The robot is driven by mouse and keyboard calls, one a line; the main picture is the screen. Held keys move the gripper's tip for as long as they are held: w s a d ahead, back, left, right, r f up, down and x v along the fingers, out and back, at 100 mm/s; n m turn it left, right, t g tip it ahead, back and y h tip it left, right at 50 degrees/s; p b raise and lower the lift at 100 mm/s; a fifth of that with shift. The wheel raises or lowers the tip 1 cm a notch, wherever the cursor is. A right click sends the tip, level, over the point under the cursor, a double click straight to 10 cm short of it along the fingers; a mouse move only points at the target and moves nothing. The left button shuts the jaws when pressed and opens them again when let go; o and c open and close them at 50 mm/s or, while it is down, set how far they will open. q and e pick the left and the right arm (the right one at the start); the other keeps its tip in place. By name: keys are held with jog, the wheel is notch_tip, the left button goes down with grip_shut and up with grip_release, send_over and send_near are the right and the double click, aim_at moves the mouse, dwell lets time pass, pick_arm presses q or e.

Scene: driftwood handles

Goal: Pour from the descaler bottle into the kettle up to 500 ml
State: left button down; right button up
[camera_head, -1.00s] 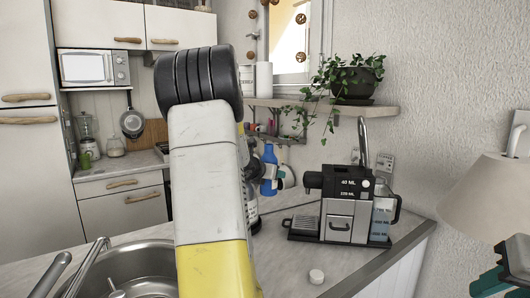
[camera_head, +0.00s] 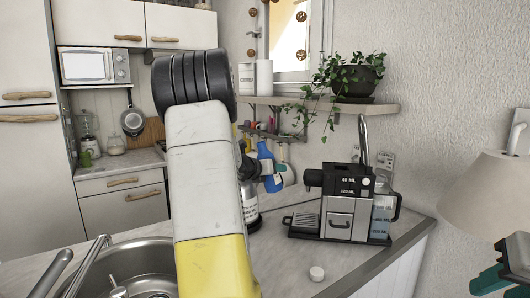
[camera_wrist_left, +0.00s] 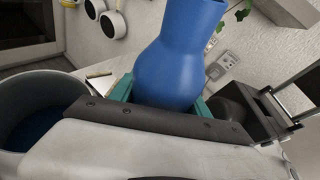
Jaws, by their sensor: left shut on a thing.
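In the head view a part with printed markings (camera_head: 250,206) shows beside my arm, which hides the rest. My right gripper (camera_head: 503,270) is at the lower right edge, partly cut off.
A coffee machine (camera_head: 345,212) stands on the counter to the right. A small white cap (camera_head: 317,273) lies on the clear counter in front. The sink (camera_head: 150,262) is at lower left. A shelf (camera_head: 330,106) with a plant (camera_head: 350,75) hangs above.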

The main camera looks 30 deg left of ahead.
aim_at(272, 155)
pick_arm(q)
jog(key=shift+n+t+h, duration=0.4)
jog(key=shift+n+t, duration=0.1)
jog(key=shift+n, duration=0.4)
notch_tip(272, 155, up, 5)
jog(key=shift+a+r, duration=0.1)
jog(key=shift+a, duration=0.05)
jog(key=shift+a+r+n+h, duration=0.15)
jog(key=shift+r+n+h, duration=0.15)
jog(key=shift+r+n, duration=0.15)
jog(key=shift+d+r+n+t, duration=0.2)
jog(key=shift+r+n+t, duration=0.3)
jog(key=shift+n, duration=0.15)
jog(key=shift+r, duration=0.2)
jog(key=shift+w+d+f+n+t+h, duration=0.15)
jog(key=shift+d+f+n+t, duration=0.1)
jog(key=shift+f+n, duration=0.4)
jog(key=shift+s+d+f+n+t+h, duration=0.15)
jog(key=shift+d+f+n+t, duration=0.15)
jog(key=shift+f, duration=0.55)
jog(key=shift+w+d+r+n+t+p, duration=0.15)
jog(key=shift+r+n+t+p, duration=0.2)
jog(key=shift+r+n, duration=0.5)
jog(key=shift+w+d+r+n+t+p, duration=0.15)
jog(key=shift+r+n+t+p, duration=0.2)
jog(key=shift+r+n, duration=0.45)
jog(key=shift+a+r, duration=0.1)
jog(key=shift+r, duration=0.2)
